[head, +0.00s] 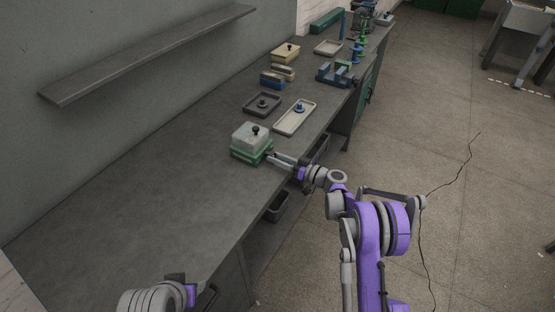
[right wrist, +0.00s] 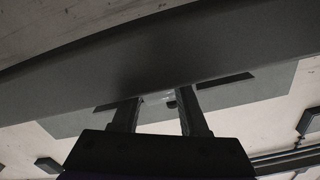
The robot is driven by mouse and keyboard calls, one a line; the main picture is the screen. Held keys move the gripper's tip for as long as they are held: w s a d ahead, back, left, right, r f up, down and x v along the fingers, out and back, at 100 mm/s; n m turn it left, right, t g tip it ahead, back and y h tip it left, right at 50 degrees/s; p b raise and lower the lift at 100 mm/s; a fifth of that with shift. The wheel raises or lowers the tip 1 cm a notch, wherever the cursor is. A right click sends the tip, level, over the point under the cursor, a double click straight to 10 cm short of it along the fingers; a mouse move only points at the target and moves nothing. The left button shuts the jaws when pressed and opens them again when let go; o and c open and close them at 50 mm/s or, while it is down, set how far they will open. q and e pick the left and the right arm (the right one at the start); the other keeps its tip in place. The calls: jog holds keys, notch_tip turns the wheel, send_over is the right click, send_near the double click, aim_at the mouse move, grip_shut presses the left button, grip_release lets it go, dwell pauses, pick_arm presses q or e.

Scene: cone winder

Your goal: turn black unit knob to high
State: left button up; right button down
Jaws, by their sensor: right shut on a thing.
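A box with a green base and pale grey top (head: 251,137) stands near the bench's front edge. Which setting a knob points to cannot be read. My left gripper (head: 205,296) is at the bottom edge, away from the box; its fingers are unclear.
Behind the box are a dark tray (head: 252,110) and a cream tray (head: 284,128) holding a blue part. A wall shelf (head: 150,52) overhangs the bench (head: 150,195); the near bench top is clear.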

jog(key=shift+c, duration=2.2)
grip_release()
jog(key=b+v, duration=0.1)
jog(key=v, duration=0.9)
jog(key=shift+s+d+b, duration=0.25)
jog(key=shift+d+b, duration=0.05)
jog(key=shift+b, duration=0.05)
